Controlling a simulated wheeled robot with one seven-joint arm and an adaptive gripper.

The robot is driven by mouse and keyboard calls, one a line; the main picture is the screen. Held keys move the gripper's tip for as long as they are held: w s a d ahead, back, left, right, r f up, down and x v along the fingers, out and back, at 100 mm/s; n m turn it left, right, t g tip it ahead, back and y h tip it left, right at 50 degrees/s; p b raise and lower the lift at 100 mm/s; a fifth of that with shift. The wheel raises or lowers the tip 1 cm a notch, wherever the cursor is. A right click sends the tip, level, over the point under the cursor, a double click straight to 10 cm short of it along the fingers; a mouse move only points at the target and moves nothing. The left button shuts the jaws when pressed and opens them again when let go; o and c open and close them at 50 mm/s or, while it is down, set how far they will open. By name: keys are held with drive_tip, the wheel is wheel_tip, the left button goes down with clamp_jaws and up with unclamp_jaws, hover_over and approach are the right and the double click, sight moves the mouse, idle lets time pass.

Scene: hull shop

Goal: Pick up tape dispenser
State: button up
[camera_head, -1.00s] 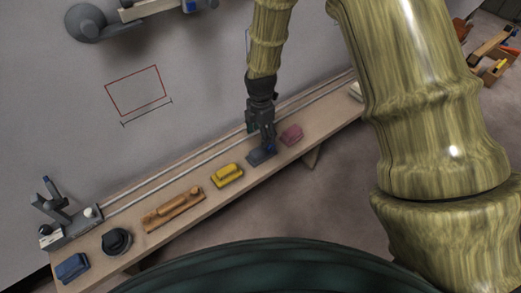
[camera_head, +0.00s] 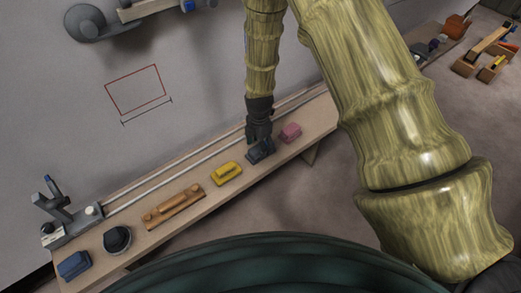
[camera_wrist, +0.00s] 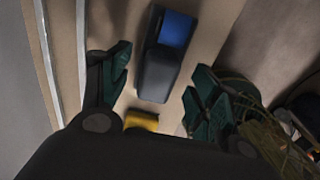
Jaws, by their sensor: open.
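The tape dispenser, as I take it, is a dark grey block with a blue part on top. In the wrist view the tape dispenser (camera_wrist: 158,72) lies between and beyond my open fingers, its blue end away from me. In the head view the tape dispenser (camera_head: 262,153) sits on the wooden bench, partly hidden under my gripper (camera_head: 258,141). In the wrist view the teal fingers of my gripper (camera_wrist: 160,68) stand apart on either side of it, with nothing held. I cannot tell the exact height of the fingertips above the bench.
On the narrow bench (camera_head: 222,200), a yellow block (camera_head: 226,174) stands left of the dispenser and a pink block (camera_head: 290,132) right. Further left are a wooden piece (camera_head: 174,208), a dark round object (camera_head: 117,240) and a blue block (camera_head: 74,265). Rails run along the back, near the wall.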

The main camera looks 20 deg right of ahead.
drive_tip(key=shift+f, duration=1.1)
drive_tip(key=c, duration=1.1)
drive_tip(key=shift+c, duration=0.2)
drive_tip(key=shift+r, duration=0.15)
wheel_tip(320, 180, up, 10)
drive_tip(key=shift+f+b, duration=0.1)
drive_tip(key=shift+b, duration=0.35)
